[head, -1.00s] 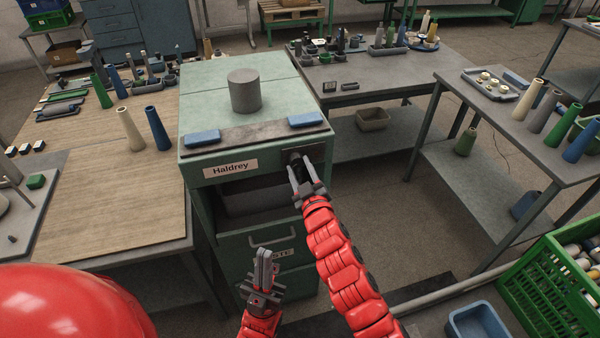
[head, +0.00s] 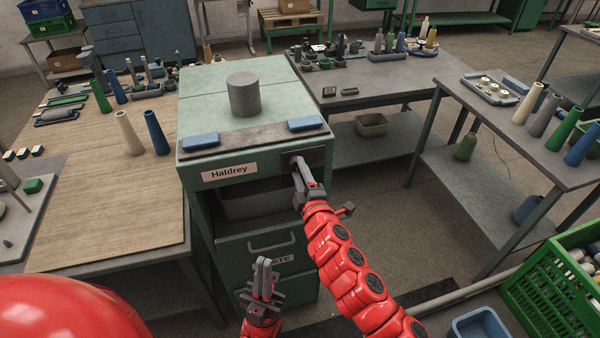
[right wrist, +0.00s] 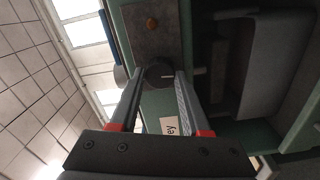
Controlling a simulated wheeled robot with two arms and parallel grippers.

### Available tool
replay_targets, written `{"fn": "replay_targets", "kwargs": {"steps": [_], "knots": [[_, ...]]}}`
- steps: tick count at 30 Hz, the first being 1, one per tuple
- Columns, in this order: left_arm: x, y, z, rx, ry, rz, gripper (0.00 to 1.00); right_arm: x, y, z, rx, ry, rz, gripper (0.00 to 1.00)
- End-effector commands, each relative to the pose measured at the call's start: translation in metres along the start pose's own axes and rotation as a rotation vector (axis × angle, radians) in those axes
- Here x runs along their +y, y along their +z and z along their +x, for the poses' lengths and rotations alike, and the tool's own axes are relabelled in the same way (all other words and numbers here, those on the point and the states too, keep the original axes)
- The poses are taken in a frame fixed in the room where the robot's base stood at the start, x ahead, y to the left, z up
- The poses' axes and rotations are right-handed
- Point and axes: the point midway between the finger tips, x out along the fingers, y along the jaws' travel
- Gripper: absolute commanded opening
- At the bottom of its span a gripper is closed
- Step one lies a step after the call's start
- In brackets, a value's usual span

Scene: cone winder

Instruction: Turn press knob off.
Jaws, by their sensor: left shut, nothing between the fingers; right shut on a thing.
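The dark round press knob (right wrist: 158,73) sits on a grey plate on the front of the green Haldrey machine (head: 190,190). It has a white mark on its face. My right gripper (right wrist: 163,80) has its two fingers on either side of the knob and is shut on it. In the head view my right gripper (head: 298,168) covers most of the knob at the machine's upper right front corner. My left gripper (head: 264,264) is shut and empty, low in front of the machine's drawers, apart from everything.
An open bay with a grey bin (head: 245,205) lies below the name label. A grey cylinder (head: 243,94) and two blue pads stand on top. A green crate (head: 560,285) is at lower right.

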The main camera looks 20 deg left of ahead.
Motion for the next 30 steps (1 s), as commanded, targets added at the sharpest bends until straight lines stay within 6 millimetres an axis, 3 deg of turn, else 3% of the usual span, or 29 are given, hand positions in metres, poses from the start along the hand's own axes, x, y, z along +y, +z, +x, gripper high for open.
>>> {"fn": "replay_targets", "kwargs": {"steps": [9, 23, 24, 29, 30], "knots": [[0.0, 0.0001, -0.0001, 0.0, 0.0, 0.0, 0.0, 0.0002, -0.0007, -0.0001, 0.001, 0.001, -0.098, 0.0], [0.0, 0.0, -0.0001, 0.0, 0.0, 0.0, 0.0, 0.0, -0.0007, -0.0001, 0.001, 0.0, -0.111, 0.0], [0.0, 0.0001, -0.0002, 0.0, 0.0, 0.0, 0.0, 0.0, -0.0007, -0.0001, 0.001, 0.0, -0.111, 0.49], [0.0, 0.0, -0.0002, 0.0, 0.0, 0.0, 0.0, 0.0, -0.0006, -0.0001, 0.001, 0.0, -0.11, 0.77], [0.0, 0.0, -0.0002, 0.0, 0.0, 0.0, 0.0, -0.0001, -0.0005, -0.0001, 0.001, 0.0, -0.11, 0.77]]}}
